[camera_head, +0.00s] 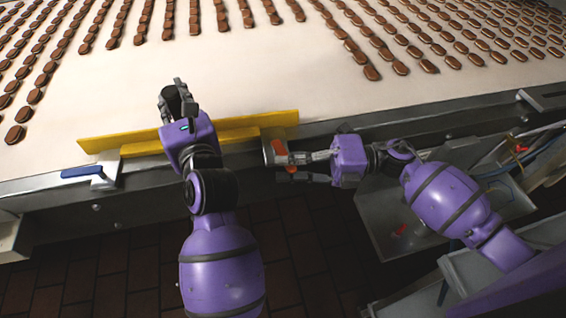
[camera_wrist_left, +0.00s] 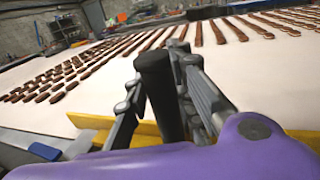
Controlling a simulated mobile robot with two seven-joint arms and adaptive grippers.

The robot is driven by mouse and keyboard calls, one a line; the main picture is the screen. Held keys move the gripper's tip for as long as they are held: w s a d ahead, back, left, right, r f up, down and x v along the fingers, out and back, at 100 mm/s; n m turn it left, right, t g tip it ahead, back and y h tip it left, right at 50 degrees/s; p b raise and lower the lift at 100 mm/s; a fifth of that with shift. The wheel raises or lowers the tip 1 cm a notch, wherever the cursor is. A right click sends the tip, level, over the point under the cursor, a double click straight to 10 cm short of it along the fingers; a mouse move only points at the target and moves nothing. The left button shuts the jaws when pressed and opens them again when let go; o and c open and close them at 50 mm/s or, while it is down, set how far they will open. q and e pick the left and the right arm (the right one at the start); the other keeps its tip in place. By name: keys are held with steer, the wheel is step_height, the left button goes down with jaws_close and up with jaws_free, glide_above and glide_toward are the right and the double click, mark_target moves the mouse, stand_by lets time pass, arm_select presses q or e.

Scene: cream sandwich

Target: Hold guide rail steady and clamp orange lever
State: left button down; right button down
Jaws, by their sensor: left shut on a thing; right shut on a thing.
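The yellow guide rail (camera_head: 245,121) lies along the near edge of the belt; it also shows in the left wrist view (camera_wrist_left: 90,121). My left gripper (camera_head: 178,98) is over the rail, its fingers shut around an upright black post (camera_wrist_left: 157,85). The post's foot is hidden, so how it joins the rail cannot be seen. The orange lever (camera_head: 280,148) is on a metal clamp at the rail's right end. My right gripper (camera_head: 300,158) comes in from the right and is shut on the lever, partly covering it.
A blue lever (camera_head: 82,172) sits on a clamp at the rail's left end. Rows of brown sandwich biscuits (camera_head: 372,73) lie on the pale belt (camera_head: 230,70). A metal tray (camera_head: 385,240) is below my right arm. Dark floor tiles (camera_head: 110,270) show in front.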

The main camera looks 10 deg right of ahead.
steer(key=shift+w+d+n+g, duration=0.1)
steer(key=shift+d+n+g, duration=0.25)
steer(key=shift+n+g, duration=0.65)
steer(key=c, duration=2.2)
jaws_free()
steer(key=d, duration=1.2)
steer(key=shift+s, duration=0.35)
